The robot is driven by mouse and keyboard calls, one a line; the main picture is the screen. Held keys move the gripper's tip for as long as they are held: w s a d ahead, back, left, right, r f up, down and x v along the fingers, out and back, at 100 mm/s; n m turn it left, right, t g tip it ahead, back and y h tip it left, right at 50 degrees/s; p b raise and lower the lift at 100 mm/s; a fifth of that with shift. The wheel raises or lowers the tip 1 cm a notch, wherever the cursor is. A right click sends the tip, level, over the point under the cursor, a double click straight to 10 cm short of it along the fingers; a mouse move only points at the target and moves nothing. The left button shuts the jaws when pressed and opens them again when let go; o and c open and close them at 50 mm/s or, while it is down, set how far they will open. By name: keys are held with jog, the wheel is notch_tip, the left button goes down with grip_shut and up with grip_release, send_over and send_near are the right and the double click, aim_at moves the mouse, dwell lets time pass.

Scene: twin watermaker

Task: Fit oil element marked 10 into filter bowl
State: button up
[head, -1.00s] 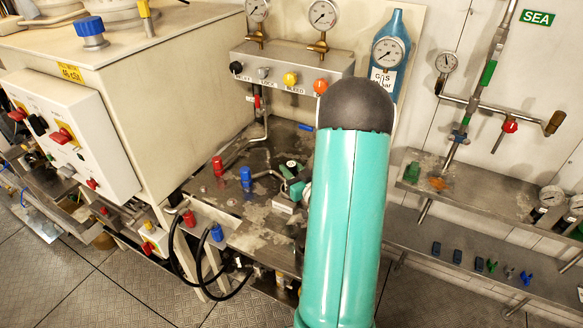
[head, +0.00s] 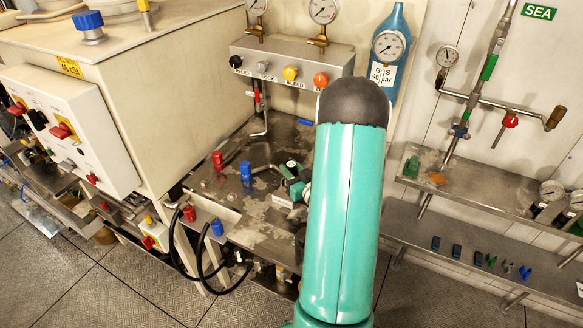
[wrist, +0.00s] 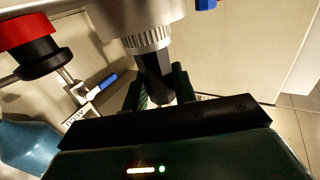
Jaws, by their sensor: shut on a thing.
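In the wrist view my gripper (wrist: 159,92) has its two dark green fingers on either side of a black faceted part (wrist: 154,68). They are shut on it. The part sits directly below a knurled silver collar (wrist: 146,41) under a large pale metal body (wrist: 135,14). Whether the collar belongs to the held part or to the body above, I cannot tell. No mark 10 is readable, so I cannot say whether the held part is the oil element. I cannot identify the filter bowl with certainty. In the head view my teal arm hides the gripper.
A red-and-black knob (wrist: 35,45) and a blue-handled part (wrist: 100,84) are left of the fingers. In the head view, hoses (head: 185,255) hang at the bench (head: 235,212). A gauge bottle (head: 390,60) stands behind my arm. Small clips lie on the lower right shelf (head: 450,240).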

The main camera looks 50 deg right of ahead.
jog(key=shift+f, duration=0.5)
jog(key=o, duration=0.9)
jog(key=shift+r, duration=0.1)
